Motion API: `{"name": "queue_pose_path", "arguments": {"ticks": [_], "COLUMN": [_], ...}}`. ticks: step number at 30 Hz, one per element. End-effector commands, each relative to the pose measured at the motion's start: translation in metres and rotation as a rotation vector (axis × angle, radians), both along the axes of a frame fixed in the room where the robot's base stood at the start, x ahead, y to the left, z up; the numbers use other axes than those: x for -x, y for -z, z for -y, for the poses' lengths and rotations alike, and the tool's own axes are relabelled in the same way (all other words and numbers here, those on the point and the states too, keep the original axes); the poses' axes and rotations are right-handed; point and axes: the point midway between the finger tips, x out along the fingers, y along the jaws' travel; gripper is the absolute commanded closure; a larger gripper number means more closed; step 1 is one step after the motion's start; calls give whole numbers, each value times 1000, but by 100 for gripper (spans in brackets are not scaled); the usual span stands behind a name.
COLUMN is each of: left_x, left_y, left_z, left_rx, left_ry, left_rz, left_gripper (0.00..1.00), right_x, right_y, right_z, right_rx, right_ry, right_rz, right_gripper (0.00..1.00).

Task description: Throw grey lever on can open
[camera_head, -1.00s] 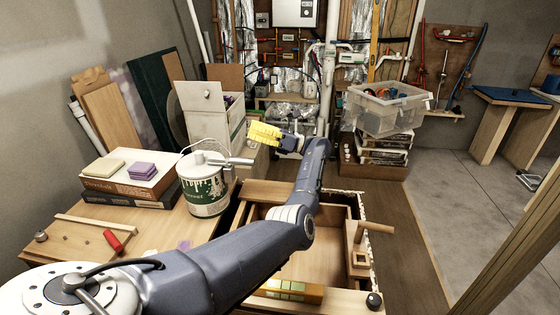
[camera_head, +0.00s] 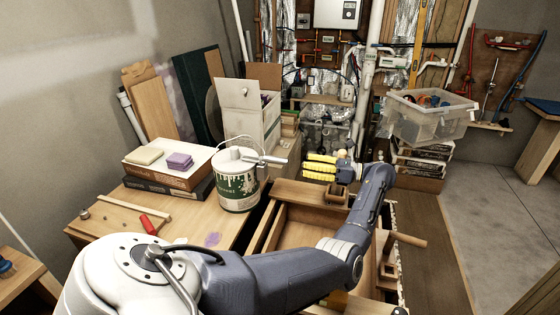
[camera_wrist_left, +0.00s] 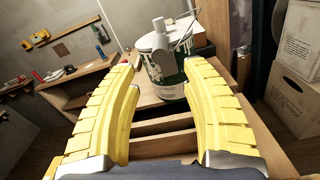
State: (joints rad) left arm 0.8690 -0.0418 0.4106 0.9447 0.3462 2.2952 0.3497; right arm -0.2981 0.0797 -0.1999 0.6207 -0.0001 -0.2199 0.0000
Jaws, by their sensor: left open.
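A white can with a green paint label (camera_head: 238,190) stands upright on the wooden bench, near its right edge. A grey lever (camera_head: 265,160) sits on top of the can and points right, toward my gripper. My left gripper (camera_head: 308,166) has yellow padded fingers and is open, to the right of the can and apart from it. In the left wrist view the can (camera_wrist_left: 168,84) appears beyond and between the open fingers, and the lever (camera_wrist_left: 159,32) shows end-on above it. My right gripper is not in view.
Two stacked books (camera_head: 168,165) with sponges lie left of the can. A white box (camera_head: 245,118) stands behind it. An open wooden drawer (camera_head: 300,228) lies below my left arm. A red-handled tool (camera_head: 148,224) lies at the bench front.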

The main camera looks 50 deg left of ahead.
Motion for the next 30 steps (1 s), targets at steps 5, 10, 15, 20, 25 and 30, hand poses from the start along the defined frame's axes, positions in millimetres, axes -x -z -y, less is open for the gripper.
{"name": "queue_pose_path", "arguments": {"ticks": [5, 10, 15, 20, 25, 30], "left_x": [19, 33, 44, 51, 54, 55], "left_y": [0, -1, -1, 0, 0, -1], "left_z": [-29, -53, -70, -81, -86, -87], "left_rx": [-3, -3, -3, -2, -1, -1], "left_ry": [-1, -1, 0, 0, 0, 1], "left_rz": [-1, -1, -1, -1, -1, 0], "left_gripper": [53, 53, 53, 53, 53, 53], "right_x": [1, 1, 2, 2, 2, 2], "right_y": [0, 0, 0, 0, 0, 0], "right_z": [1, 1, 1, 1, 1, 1], "right_rx": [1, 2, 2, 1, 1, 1], "right_ry": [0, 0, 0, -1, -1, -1], "right_rz": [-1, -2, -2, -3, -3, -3], "right_gripper": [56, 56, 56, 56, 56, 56]}}
